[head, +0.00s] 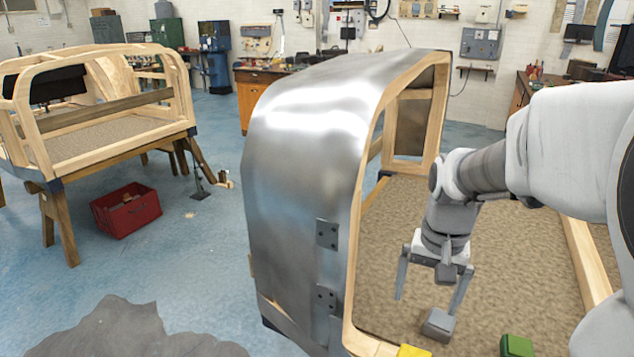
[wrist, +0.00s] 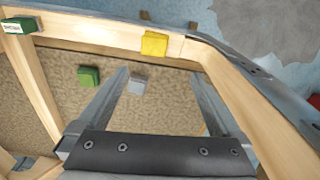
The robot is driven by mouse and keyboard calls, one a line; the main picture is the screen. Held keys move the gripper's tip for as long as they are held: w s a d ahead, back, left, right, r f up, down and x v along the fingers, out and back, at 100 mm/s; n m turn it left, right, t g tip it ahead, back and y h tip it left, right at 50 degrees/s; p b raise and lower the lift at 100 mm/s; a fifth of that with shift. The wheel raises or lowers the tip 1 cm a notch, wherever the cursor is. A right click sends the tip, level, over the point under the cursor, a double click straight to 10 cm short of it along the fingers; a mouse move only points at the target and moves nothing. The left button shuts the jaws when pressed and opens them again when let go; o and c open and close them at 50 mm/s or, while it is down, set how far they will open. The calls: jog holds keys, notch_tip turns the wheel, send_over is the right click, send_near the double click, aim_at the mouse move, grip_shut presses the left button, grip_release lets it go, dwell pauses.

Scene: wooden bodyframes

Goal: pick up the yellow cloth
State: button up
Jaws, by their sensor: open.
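The yellow cloth (wrist: 154,44) looks like a small, flat block in the wrist view, resting on the wooden rail (wrist: 95,30) of the bodyframe. In the head view only its top part (head: 413,351) shows at the bottom edge. My gripper (head: 429,297) is open and points down over the brown floor of the bodyframe, with nothing held. In the wrist view the cloth is beyond the spread fingertips (wrist: 160,77), apart from them.
A grey block (head: 438,325) lies on the brown floor (head: 500,260) near one fingertip. A green block (head: 517,345) lies to its right. A metal-skinned panel (head: 300,150) rises on the left. A green-and-white box (wrist: 18,25) sits at the frame corner.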

jog(key=shift+m+g, duration=0.4)
jog(key=f+b, duration=0.1)
jog(key=f, duration=0.4)
jog(key=w+d+f+b, duration=0.1)
jog(key=f, duration=0.4)
jog(key=w+f+b, duration=0.1)
jog(key=f+b, duration=0.1)
jog(key=f, duration=0.3)
jog(key=shift+d+f, duration=0.2)
jog(key=shift+d, duration=0.15)
jog(key=shift+s+d+f+b, duration=0.1)
jog(key=shift+f+b, duration=0.5)
jog(key=shift+f, duration=0.95)
jog(key=shift+s+d+f+b, duration=0.1)
jog(key=shift+f+b, duration=0.5)
jog(key=shift+f, duration=0.95)
jog(key=shift+w, duration=0.1)
jog(key=c, duration=1.1)
